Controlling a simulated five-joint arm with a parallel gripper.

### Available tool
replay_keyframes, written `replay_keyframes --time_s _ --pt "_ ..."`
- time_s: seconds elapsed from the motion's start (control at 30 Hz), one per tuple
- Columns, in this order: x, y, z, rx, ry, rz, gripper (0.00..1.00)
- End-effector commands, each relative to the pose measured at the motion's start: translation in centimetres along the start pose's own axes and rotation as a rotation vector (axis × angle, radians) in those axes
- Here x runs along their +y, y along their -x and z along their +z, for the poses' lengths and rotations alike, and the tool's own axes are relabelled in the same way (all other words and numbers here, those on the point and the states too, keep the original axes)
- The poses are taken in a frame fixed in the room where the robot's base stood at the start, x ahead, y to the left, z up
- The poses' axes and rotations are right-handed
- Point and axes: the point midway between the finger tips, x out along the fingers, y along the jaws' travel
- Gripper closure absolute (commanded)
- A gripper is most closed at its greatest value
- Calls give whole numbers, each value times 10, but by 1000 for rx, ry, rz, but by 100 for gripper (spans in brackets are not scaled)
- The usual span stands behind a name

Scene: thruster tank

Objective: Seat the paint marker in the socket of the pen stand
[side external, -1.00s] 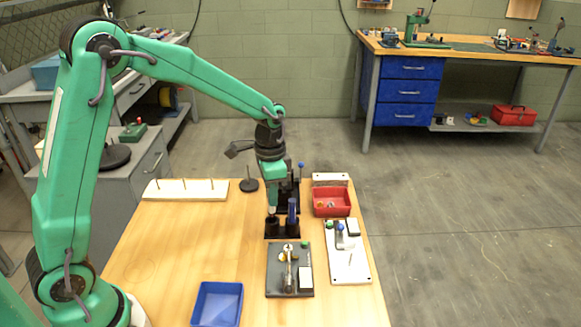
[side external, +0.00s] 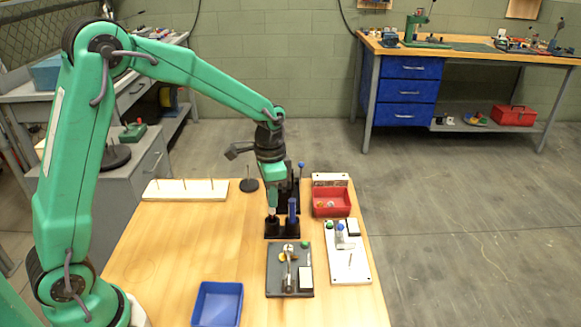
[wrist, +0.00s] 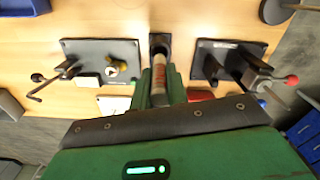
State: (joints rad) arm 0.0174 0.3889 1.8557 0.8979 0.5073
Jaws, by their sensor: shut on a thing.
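My gripper (side external: 272,208) points down and is shut on the paint marker. In the wrist view the marker (wrist: 159,72), a pale cylinder with a reddish band, stands between the green fingers (wrist: 160,86). In the side view the fingers largely hide it. The black pen stand (side external: 282,235) is directly below my gripper, which is over its left upright holder (side external: 271,226). In the wrist view a dark part of the stand (wrist: 160,40) shows just beyond the marker. Whether the marker's tip is inside the socket cannot be told.
A blue upright piece (side external: 292,208) stands close to the right of my gripper. A dark clamp plate (side external: 276,285) lies in front, a white plate (side external: 348,265) and red bin (side external: 331,202) to the right, and a blue bin (side external: 217,304) at front left.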

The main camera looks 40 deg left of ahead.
Motion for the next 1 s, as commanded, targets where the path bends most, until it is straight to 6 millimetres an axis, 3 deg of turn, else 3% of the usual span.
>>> replay_keyframes --time_s 1.0 --pt "0 -14 0 -1 0 0 100"
